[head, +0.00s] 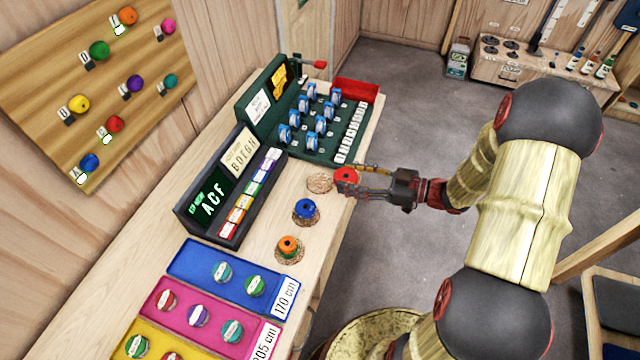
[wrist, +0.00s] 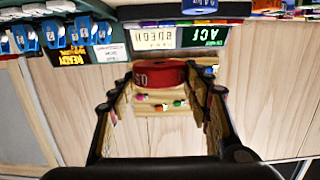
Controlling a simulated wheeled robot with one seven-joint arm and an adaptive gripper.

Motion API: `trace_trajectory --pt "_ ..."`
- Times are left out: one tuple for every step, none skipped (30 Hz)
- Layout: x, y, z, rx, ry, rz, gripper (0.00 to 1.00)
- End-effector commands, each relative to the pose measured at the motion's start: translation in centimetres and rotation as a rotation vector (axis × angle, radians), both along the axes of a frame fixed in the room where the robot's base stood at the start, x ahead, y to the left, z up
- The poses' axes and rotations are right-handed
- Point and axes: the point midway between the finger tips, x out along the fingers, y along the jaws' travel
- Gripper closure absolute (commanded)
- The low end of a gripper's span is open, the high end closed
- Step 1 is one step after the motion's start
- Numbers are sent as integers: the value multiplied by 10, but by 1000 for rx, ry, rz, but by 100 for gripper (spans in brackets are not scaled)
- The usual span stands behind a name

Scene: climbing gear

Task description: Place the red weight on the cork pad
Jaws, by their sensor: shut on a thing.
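The red weight (head: 345,175) is a short round disc with a dark hole in its top. My gripper (head: 352,180) is shut on it at the right edge of the wooden table. In the wrist view the red weight (wrist: 160,73) sits between the two fingertips (wrist: 158,90). An empty cork pad (head: 319,183) lies just left of the red weight. The weight looks held beside the pad, and its height above the table is hard to tell. The cork pad is not clear in the wrist view.
A blue weight (head: 306,209) and an orange and green weight (head: 288,246) stand on other cork patches nearer the front. A dark display box reading "ACF" (head: 228,190) and a green rack of blue pieces (head: 312,122) stand close by. A red tray (head: 357,90) is behind.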

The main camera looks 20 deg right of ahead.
Motion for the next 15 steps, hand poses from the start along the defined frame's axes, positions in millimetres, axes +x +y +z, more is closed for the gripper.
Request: trace_trajectory --pt "10 6 -8 0 -2 6 95" --pt "16 9 -11 0 -2 5 95" --pt "24 12 -15 -1 -2 6 95" --pt "30 14 -18 0 -2 5 95" --pt "36 17 -21 0 -2 5 95" --pt "44 20 -24 0 -1 6 95" --pt "50 23 -27 0 -3 5 95" --pt "56 26 -30 0 -2 6 95" --pt "61 27 -38 1 -1 4 95" --pt "65 29 -44 1 0 4 95" --pt "69 31 -49 2 1 4 95" --pt "73 32 -55 1 0 4 95" --pt "77 34 -59 1 0 4 95" --pt "80 35 -63 1 0 3 95" --pt "84 37 -67 2 -1 3 95"
